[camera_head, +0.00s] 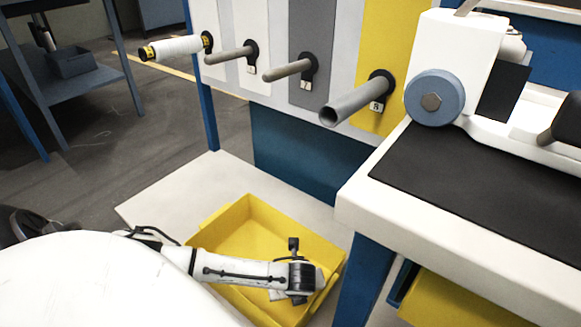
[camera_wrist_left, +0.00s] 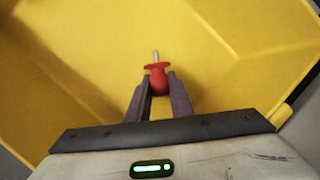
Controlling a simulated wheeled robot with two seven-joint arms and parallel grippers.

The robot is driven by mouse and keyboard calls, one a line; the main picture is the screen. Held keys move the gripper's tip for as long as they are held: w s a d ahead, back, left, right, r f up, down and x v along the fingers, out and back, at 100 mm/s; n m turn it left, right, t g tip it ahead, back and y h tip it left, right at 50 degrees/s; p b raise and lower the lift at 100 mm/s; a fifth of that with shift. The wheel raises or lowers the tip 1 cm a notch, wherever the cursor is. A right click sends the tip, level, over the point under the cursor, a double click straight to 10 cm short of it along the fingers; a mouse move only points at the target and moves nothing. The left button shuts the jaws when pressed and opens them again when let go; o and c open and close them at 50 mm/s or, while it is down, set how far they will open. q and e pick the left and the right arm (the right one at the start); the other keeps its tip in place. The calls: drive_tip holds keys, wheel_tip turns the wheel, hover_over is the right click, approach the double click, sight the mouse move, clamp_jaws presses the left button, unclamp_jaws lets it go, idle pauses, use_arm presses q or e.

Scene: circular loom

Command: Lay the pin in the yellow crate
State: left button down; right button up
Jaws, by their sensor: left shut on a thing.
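The pin (camera_wrist_left: 158,68) has a red handle with a flange and a thin metal tip. My left gripper (camera_wrist_left: 158,82) is shut on its red handle, with the tip pointing away from the gripper, in the left wrist view. The yellow crate (camera_head: 248,222) stands on a pale surface in the head view, and my left arm reaches over it. Its yellow inside (camera_wrist_left: 75,60) fills most of the left wrist view behind the pin. Whether the pin touches the crate floor cannot be told. In the head view the fingers and pin are hidden by the wrist.
A white bench (camera_head: 376,200) with a black top stands right of the crate. Grey pegs (camera_head: 355,102) and a white spool (camera_head: 176,48) stick out from the panel behind. Another yellow container (camera_head: 455,300) sits under the bench. The pale surface (camera_head: 165,195) left of the crate is clear.

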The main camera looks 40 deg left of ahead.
use_arm(q)
drive_tip(key=s+f, duration=0.1)
drive_tip(key=s+a+f, duration=0.1)
drive_tip(key=shift+f, duration=0.3)
use_arm(e)
drive_tip(key=shift+f, duration=0.3)
use_arm(q)
drive_tip(key=c, duration=1.5)
unclamp_jaws()
use_arm(e)
drive_tip(key=shift+f, duration=0.15)
use_arm(q)
drive_tip(key=shift+s, duration=0.1)
drive_tip(key=shift+r, duration=0.1)
drive_tip(key=d+r+p, duration=0.1)
drive_tip(key=r+p, duration=0.2)
drive_tip(key=p, duration=0.1)
drive_tip(key=d+r+p, duration=0.1)
drive_tip(key=r+p, duration=0.2)
drive_tip(key=p, duration=0.1)
drive_tip(key=d+r+p, duration=0.1)
drive_tip(key=r+p, duration=0.2)
drive_tip(key=p, duration=0.1)
drive_tip(key=shift+w+d+r, duration=0.1)
drive_tip(key=shift+w+r, duration=0.2)
drive_tip(key=shift+r, duration=0.05)
use_arm(e)
wheel_tip(320, 180, up, 12)
drive_tip(key=shift+d, duration=0.3)
